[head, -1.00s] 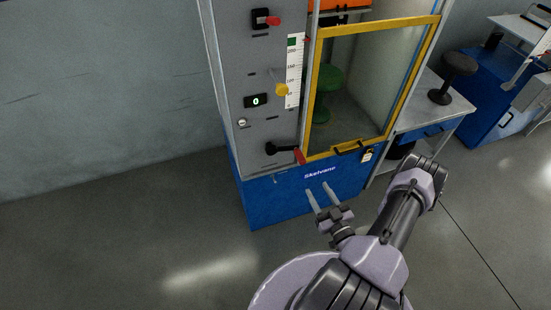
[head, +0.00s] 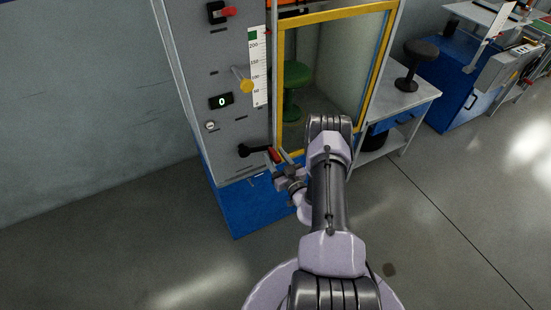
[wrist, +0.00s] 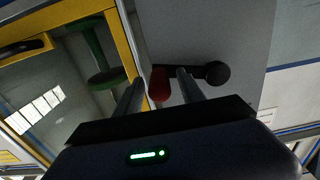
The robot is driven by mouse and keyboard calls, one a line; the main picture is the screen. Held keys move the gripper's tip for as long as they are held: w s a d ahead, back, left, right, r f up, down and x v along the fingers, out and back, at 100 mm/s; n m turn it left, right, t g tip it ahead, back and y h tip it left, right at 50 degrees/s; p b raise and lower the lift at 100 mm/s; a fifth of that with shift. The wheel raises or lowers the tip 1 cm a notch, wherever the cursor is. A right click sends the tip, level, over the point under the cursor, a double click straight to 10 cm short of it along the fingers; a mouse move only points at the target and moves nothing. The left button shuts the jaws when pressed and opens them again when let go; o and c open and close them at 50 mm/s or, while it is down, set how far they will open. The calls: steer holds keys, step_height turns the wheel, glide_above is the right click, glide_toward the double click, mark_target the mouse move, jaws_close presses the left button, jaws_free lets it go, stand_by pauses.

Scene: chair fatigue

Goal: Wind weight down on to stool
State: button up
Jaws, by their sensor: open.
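The crank (head: 257,150) on the grey machine front has a black arm and a red handle (head: 274,155). The wrist view shows its black hub (wrist: 217,72) and the red handle (wrist: 159,86). My gripper (wrist: 159,78) is open, with one finger on each side of the red handle; I cannot tell whether they touch it. In the head view my gripper (head: 276,162) is partly hidden by my arm. The green stool (head: 297,76) stands inside the cabinet behind the yellow-framed door (head: 279,90). Only a sliver of orange shows above it; the weight cannot be made out clearly.
A side table (head: 405,98) with a black stool (head: 415,66) stands to the right. The floor in front is clear.

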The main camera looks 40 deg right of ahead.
steer(key=shift+c, duration=0.3)
jaws_close()
stand_by(1.1)
